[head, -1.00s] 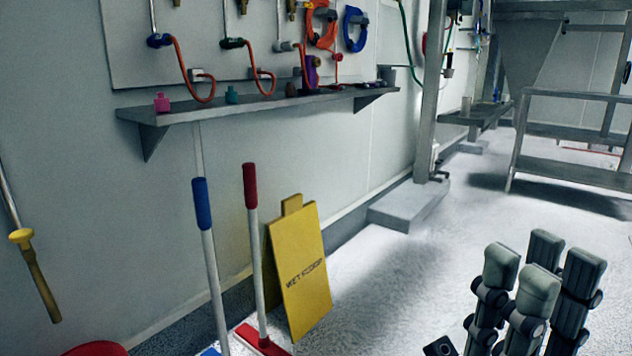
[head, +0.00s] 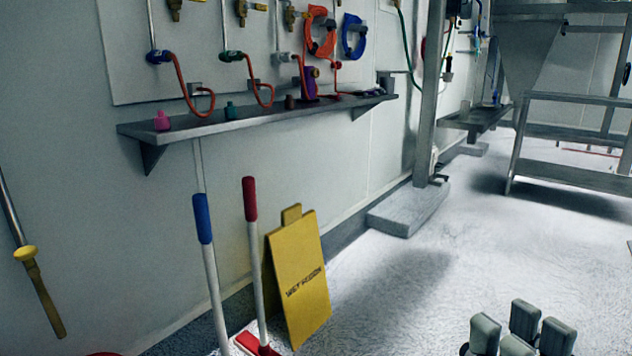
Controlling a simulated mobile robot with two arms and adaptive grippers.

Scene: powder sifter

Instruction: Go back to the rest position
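My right gripper (head: 521,334) shows at the bottom right of the head view, with only its grey fingertips pointing up into the picture. The tips stand apart and nothing shows between them. The rest of this gripper is cut off by the lower edge. It is over the pale floor and clear of the things around it. My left gripper is not in view.
A yellow wet-floor sign (head: 300,277) leans near the wall, beside a red-handled tool (head: 257,270) and a blue-handled tool (head: 210,265). A wall shelf (head: 255,119) holds small items. A metal frame (head: 570,173) stands back right. The middle floor is open.

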